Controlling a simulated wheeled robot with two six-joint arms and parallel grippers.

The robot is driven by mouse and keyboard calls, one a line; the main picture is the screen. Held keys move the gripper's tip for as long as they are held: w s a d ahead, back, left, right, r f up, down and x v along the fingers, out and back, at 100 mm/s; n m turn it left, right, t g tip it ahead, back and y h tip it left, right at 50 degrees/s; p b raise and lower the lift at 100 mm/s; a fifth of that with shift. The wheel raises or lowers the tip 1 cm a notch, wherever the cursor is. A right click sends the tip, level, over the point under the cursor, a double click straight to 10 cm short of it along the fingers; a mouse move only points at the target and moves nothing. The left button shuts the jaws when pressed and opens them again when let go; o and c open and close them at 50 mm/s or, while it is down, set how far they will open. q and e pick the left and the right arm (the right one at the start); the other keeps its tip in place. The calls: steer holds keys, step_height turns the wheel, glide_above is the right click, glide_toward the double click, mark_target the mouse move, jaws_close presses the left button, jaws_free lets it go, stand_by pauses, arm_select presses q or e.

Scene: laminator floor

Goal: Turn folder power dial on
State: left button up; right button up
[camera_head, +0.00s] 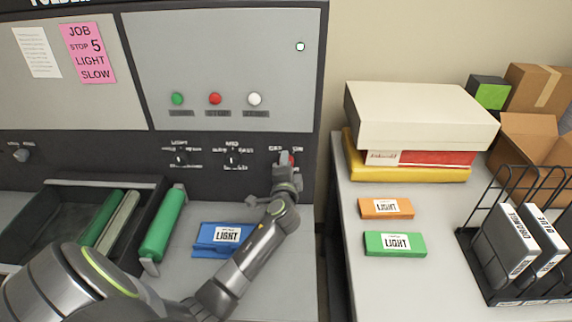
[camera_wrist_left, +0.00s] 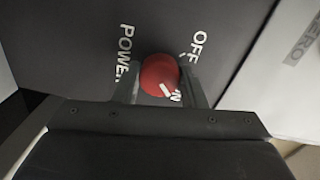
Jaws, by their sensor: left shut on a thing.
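The folder's red power dial (camera_wrist_left: 158,77) sits on the dark panel strip, with the words POWER and OFF beside it in the left wrist view; another label is partly covered by the dial. A white mark on the dial points toward the lower right in that view. My left gripper (camera_wrist_left: 160,88) is shut on the dial, with a finger on each side. In the head view the left gripper (camera_head: 287,168) reaches up to the panel's right end and hides most of the dial (camera_head: 292,160). My right gripper is in neither view.
Other dials (camera_head: 180,158) sit left along the strip, below green, red and white buttons (camera_head: 215,98). A side table (camera_head: 350,290) with boxes and a black rack stands right.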

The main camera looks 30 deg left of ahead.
arm_select(q)
steer(key=shift+f, duration=0.1)
stand_by(0.3)
steer(key=o, duration=1)
steer(key=p+v, duration=0.1)
steer(key=v, duration=1.6)
steer(key=shift+s+p, duration=0.25)
steer(key=shift+p, duration=0.1)
